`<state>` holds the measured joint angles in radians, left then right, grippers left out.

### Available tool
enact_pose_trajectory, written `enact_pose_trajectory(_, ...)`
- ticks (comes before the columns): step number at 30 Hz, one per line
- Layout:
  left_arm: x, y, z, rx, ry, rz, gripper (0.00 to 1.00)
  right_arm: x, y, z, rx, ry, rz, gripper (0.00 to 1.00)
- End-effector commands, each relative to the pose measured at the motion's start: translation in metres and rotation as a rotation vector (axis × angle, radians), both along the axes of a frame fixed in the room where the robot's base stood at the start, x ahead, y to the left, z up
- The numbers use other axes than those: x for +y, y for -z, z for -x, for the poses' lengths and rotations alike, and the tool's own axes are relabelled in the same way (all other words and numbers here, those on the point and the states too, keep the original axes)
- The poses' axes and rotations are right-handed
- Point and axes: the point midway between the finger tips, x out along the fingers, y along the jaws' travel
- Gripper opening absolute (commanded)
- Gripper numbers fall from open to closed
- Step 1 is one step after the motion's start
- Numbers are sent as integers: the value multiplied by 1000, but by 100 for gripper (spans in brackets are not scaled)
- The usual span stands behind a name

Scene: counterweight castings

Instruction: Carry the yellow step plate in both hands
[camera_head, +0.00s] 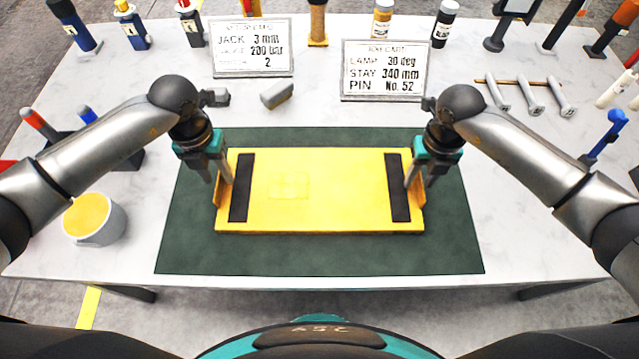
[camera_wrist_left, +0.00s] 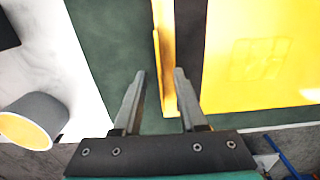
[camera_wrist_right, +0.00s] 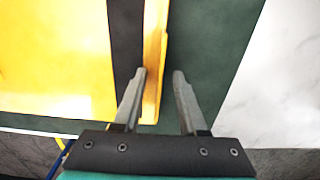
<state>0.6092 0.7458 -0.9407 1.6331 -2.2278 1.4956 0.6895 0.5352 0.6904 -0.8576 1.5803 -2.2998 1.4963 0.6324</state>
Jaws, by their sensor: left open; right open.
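The yellow step plate (camera_head: 315,190) lies flat on a dark green mat (camera_head: 320,258), with a black strip near each end and a raised yellow lip at each end. My left gripper (camera_head: 221,180) is open at the plate's left end; in the left wrist view its fingers (camera_wrist_left: 160,75) stand either side of the lip (camera_wrist_left: 164,85). My right gripper (camera_head: 412,182) is open at the right end; in the right wrist view its fingers (camera_wrist_right: 158,75) stand either side of the lip (camera_wrist_right: 153,85). Whether any finger touches the plate I cannot tell.
A grey cup with yellow contents (camera_head: 93,220) stands left of the mat. Two printed signs (camera_head: 252,48) (camera_head: 387,70) and a small grey block (camera_head: 277,94) are behind it. Bottles and tools line the back, with several grey tools (camera_head: 530,95) at the right. The table's front edge is clear.

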Motion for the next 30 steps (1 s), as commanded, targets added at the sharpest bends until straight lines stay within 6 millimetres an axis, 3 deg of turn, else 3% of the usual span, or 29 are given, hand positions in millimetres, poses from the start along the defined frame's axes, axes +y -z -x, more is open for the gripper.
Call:
enact_pose_trajectory(7,0,0,0,1,0,0,39,0,0,0,0,-1,0,39)
enact_pose_trajectory(18,0,0,0,1,-1,0,0,0,0,0,0,-1,0,0)
enact_pose_trajectory(30,0,0,0,0,-1,0,0,0,0,0,0,0,0,0)
